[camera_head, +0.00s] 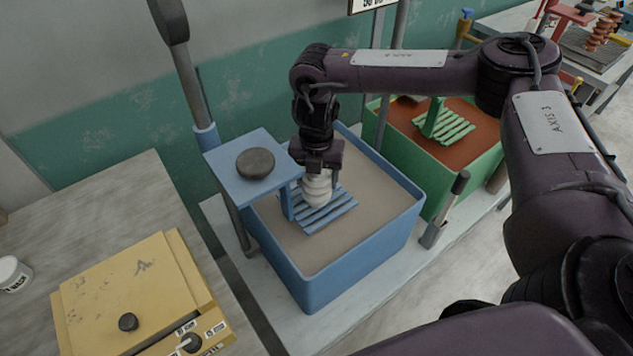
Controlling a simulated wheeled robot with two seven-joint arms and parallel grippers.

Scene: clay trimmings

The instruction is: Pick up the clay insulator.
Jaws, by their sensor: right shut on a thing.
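The clay insulator (317,190) is a pale, ribbed, upright piece over a blue slatted rack (335,212) inside the blue tub. My right gripper (318,173) reaches down from above and is shut on the insulator's upper part. The gripper hides the insulator's top. I cannot tell whether its base touches the slats or is just clear of them. My left gripper is not in view.
The blue tub (362,262) holds greyish slip. A blue shelf with a dark round disc (255,163) stands close left of my gripper. A green tub (490,160) with reddish slip sits behind right. A yellow box (130,290) is at front left.

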